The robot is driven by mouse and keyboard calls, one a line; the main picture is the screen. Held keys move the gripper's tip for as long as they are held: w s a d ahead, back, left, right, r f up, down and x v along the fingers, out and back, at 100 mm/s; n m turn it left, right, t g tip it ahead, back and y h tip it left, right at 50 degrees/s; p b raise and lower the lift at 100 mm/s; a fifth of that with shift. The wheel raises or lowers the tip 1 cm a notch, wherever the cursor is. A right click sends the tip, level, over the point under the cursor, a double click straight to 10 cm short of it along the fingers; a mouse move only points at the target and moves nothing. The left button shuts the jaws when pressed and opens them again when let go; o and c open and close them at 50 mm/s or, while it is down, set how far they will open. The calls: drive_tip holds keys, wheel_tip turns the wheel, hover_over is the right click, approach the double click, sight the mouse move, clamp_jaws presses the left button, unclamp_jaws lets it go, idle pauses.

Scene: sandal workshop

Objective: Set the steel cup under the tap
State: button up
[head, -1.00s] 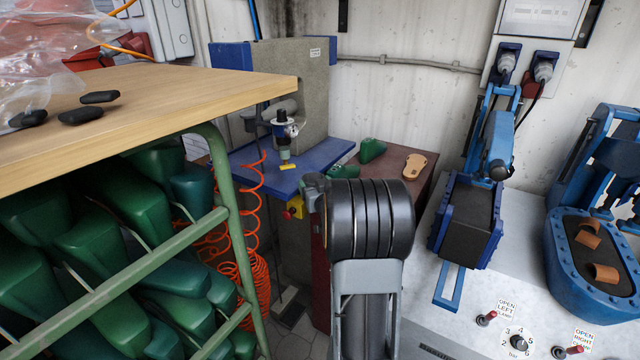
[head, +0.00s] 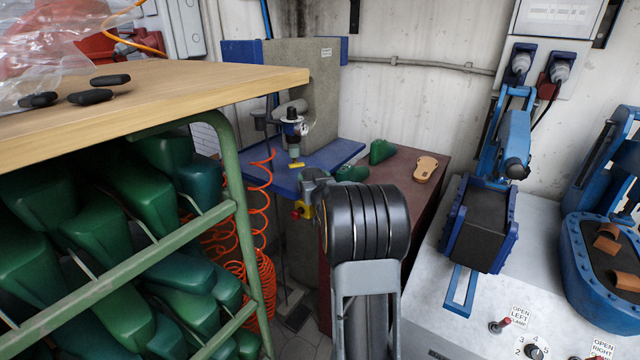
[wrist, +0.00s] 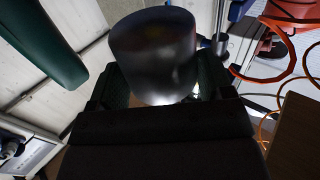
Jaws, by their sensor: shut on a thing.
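The steel cup (wrist: 153,50) shows in the wrist view as a dark, smooth, rounded metal vessel. My gripper (wrist: 156,92) is shut on it, with a dark finger at either side of its lower part. The cup's inside and contents cannot be seen. In the head view my arm stands in the lower middle, and neither the gripper nor the cup can be made out there. I see no tap in either view.
A wooden-topped bench (head: 240,76) with a green frame (head: 240,220) stands close at left, holding green lasts. An orange coiled hose (head: 262,270) hangs beside it. A blue table (head: 325,157) is behind; a press machine (head: 450,290) fills the right.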

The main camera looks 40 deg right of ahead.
drive_tip(key=shift+w+a+f+b, duration=0.1)
drive_tip(key=shift+w+a+b, duration=0.35)
drive_tip(key=shift+w, duration=0.7)
drive_tip(key=shift+w+a+b, duration=0.35)
drive_tip(key=shift+w+b, duration=0.1)
drive_tip(key=shift+w, duration=0.7)
drive_tip(key=shift+w+a+f+b, duration=0.1)
drive_tip(key=shift+w+a+b, duration=0.35)
drive_tip(key=shift+w, duration=0.7)
drive_tip(key=shift+f+b, duration=0.3)
drive_tip(key=shift+b, duration=0.3)
drive_tip(key=o, duration=1)
drive_tip(key=shift+b+v, duration=2.45)
drive_tip(key=shift+v, duration=3)
